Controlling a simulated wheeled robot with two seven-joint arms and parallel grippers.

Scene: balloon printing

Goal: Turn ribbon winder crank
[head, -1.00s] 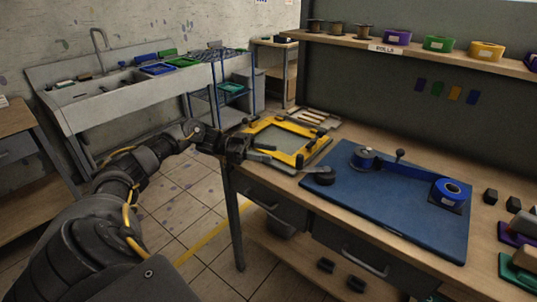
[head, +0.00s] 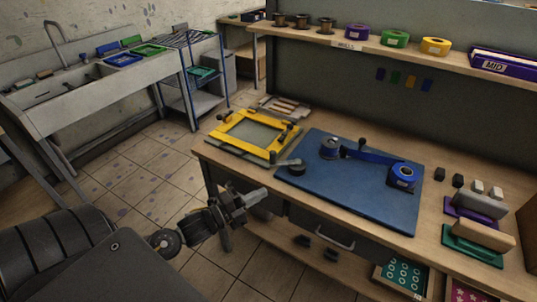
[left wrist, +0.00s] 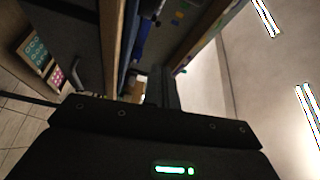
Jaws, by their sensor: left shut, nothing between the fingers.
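The ribbon winder stands on a blue mat (head: 345,205) on the workbench. Its blue spool (head: 330,148) is at the mat's back left. A blue ribbon (head: 372,156) runs from there to a blue ribbon roll (head: 402,176) at the right. A small dark upright knob (head: 361,143) beside the spool looks like the crank handle. My left gripper (head: 264,192) is shut and empty, off the bench's front left edge, apart from the winder and mat. My right gripper is not in view. The left wrist view does not clearly show the winder.
A shelf (head: 385,49) with rolls overhangs the bench's back. Stamp-like blocks (head: 480,233) stand at the right. A sink (head: 75,95) is far left.

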